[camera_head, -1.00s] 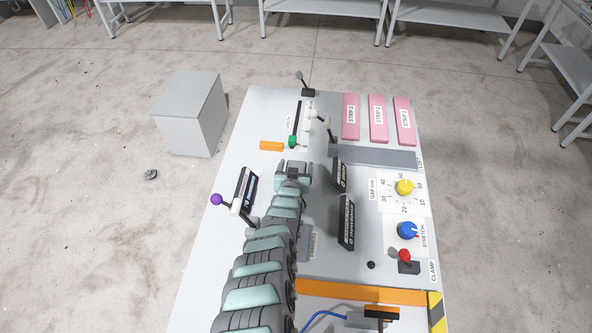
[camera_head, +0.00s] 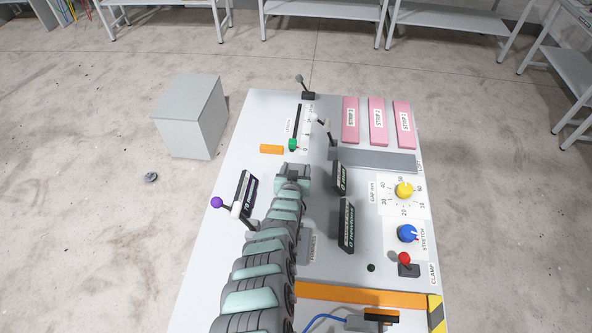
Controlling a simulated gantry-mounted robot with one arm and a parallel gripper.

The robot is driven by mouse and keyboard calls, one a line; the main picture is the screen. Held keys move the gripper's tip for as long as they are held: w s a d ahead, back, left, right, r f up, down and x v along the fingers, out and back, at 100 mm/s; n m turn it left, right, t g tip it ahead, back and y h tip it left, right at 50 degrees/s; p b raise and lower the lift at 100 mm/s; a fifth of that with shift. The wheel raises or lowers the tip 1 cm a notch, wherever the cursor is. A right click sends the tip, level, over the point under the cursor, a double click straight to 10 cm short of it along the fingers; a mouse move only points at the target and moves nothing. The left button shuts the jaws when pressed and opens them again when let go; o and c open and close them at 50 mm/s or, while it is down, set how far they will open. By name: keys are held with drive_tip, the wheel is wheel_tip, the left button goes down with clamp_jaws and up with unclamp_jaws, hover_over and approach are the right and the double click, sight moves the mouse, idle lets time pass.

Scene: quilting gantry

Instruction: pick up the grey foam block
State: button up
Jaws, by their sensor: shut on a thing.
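My gripper (camera_head: 293,172) is at the far end of my arm, over the left middle part of the pale table. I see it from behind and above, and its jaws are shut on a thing. What they hold is mostly hidden by the gripper and wrist, and I take it for the grey foam block. No other loose small grey block shows clearly on the table. A flat grey strip (camera_head: 372,160) lies to the right of the gripper.
An orange block (camera_head: 272,149) and a green-knobbed slider (camera_head: 293,145) are just beyond the gripper. A purple-knobbed lever (camera_head: 217,202) is to its left. Black displays (camera_head: 346,225), knobs and pink strips (camera_head: 378,120) are to the right. A large grey box (camera_head: 190,115) stands left of the table.

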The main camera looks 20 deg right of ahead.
sight(295, 168)
wheel_tip(295, 168, up, 8)
drive_tip(key=p, duration=0.3)
drive_tip(key=shift+w+f, duration=0.15)
drive_tip(key=shift+r, duration=1)
